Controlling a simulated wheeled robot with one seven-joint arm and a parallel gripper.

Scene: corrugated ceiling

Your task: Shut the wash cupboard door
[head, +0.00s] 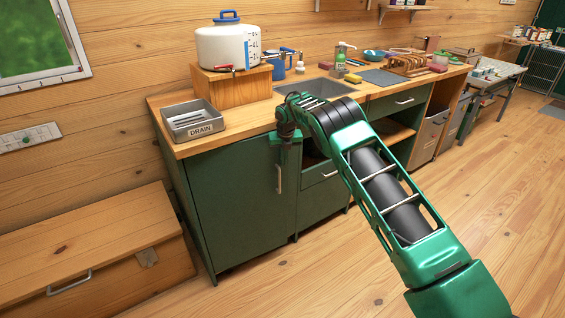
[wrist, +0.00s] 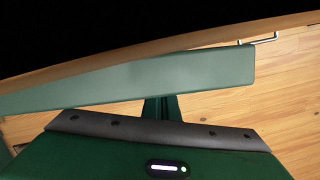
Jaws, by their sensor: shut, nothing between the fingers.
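The wash cupboard is the dark green cabinet under the wooden worktop. Its door (head: 235,200) fills the left front in the head view, with an upright metal handle (head: 279,178) near its right edge. The door looks close to the cabinet front; the exact gap cannot be told. My gripper (head: 287,153) points down at the door's upper right corner, just below the worktop edge. In the wrist view my gripper (wrist: 161,108) is shut and empty, its fingers against or just short of a pale green panel edge (wrist: 170,77). Contact is unclear.
The worktop (head: 255,115) carries a drain tray (head: 192,121), a white water tank (head: 228,47) and a sink (head: 315,88). A wooden chest (head: 90,245) stands left of the cupboard. A drawer and open shelves lie right. Floor in front is clear.

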